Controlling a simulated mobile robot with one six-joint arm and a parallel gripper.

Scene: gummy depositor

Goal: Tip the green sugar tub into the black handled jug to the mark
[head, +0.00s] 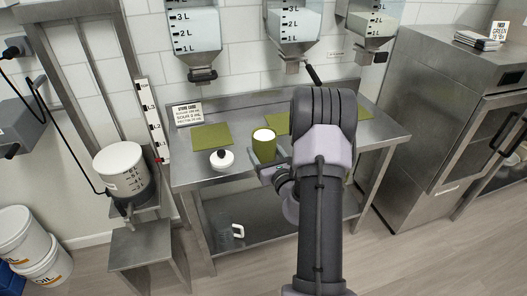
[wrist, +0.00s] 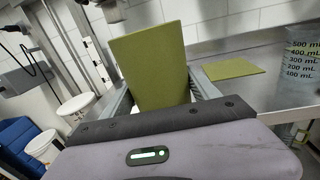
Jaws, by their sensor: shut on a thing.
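The green sugar tub (head: 264,151) is upright or nearly so in the head view, open at the top with white contents showing. My gripper (head: 268,172) is shut on it, above the front of the steel table. In the wrist view the tub's green side (wrist: 148,68) stands between my fingers (wrist: 160,100); its contents are hidden there. A clear jug with mL marks (wrist: 305,68) stands on the table at the right edge of the wrist view. I see no handle on it, so I cannot tell its colour. My arm probably hides this jug in the head view.
Marked hoppers (head: 293,24) hang above. A white-lidded container (head: 122,172) stands left; a steel cabinet (head: 440,110) stands right.

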